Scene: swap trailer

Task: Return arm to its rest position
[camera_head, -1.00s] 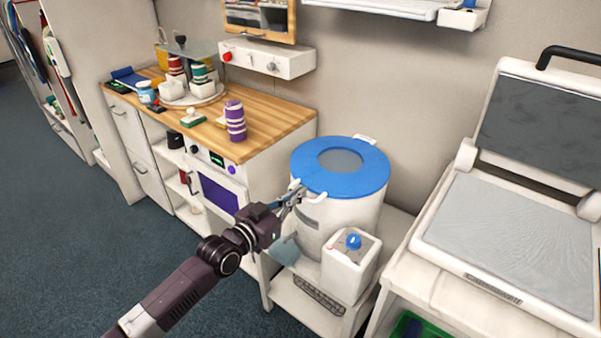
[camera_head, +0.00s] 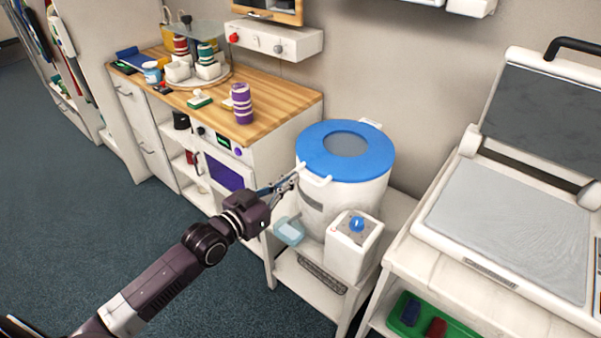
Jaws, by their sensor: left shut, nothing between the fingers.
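My left arm comes in from the lower left. My left gripper (camera_head: 287,183) is shut and empty, with its fingers pointing up and right. In the picture its fingertips lie at the left edge of the blue-lidded white drum (camera_head: 345,152), close to its white handle. I cannot tell whether they touch it. My right gripper is not in view.
A control box with a blue knob (camera_head: 355,230) stands before the drum. A wooden counter (camera_head: 270,110) with purple-banded cups (camera_head: 242,104) lies at the left. An open press (camera_head: 505,225) stands at the right, with a green tray (camera_head: 408,317) below. Floor at the left is clear.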

